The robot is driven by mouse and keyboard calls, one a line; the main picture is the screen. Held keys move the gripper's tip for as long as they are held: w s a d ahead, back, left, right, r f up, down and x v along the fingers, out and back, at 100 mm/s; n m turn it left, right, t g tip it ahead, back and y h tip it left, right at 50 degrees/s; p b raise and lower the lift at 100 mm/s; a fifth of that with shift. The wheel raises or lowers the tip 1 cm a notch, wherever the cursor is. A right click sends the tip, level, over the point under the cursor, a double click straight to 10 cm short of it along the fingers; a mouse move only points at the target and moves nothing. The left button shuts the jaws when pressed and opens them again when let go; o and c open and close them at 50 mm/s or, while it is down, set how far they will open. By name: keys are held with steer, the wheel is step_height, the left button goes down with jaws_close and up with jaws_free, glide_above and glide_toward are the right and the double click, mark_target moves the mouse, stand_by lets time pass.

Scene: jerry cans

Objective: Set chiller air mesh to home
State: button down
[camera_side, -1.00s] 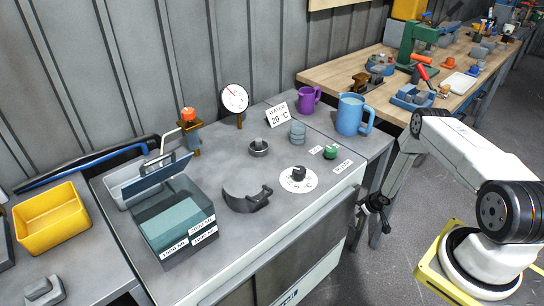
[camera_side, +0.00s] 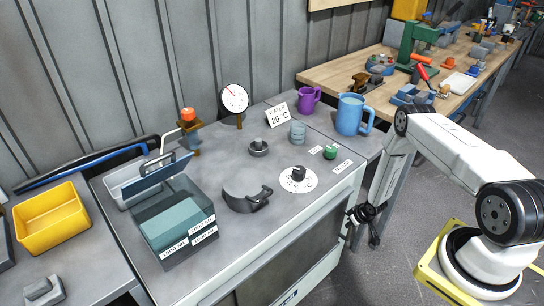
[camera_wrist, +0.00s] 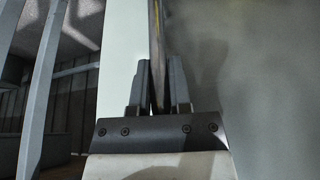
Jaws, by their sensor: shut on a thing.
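The chiller (camera_side: 350,192) is the grey-topped cabinet with a pale front. Its air mesh (camera_side: 300,250) looks like the dark grey panel in that front, seen at a steep angle in the side view. My gripper (camera_side: 354,214) is at the panel's right end, below the worktop edge. In the wrist view, my gripper (camera_wrist: 158,85) is shut on a thin upright dark edge or bar (camera_wrist: 157,45) between its two fingers. A grey surface (camera_wrist: 265,80) fills the right side there. I cannot tell exactly how the bar joins the panel.
A wooden bench (camera_side: 345,78) stands behind. Open floor lies right of the chiller front.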

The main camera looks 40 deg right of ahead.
steer(key=a, duration=0.7)
steer(key=shift+w+a, duration=0.15)
steer(key=shift+a, duration=0.15)
steer(key=c, duration=0.6)
jaws_free()
steer(key=shift+r, duration=0.1)
steer(key=shift+s+r, duration=0.1)
steer(key=shift+s, duration=0.1)
steer(key=shift+v, duration=3.7)
steer(key=shift+w+r, duration=0.1)
steer(key=shift+r, duration=0.05)
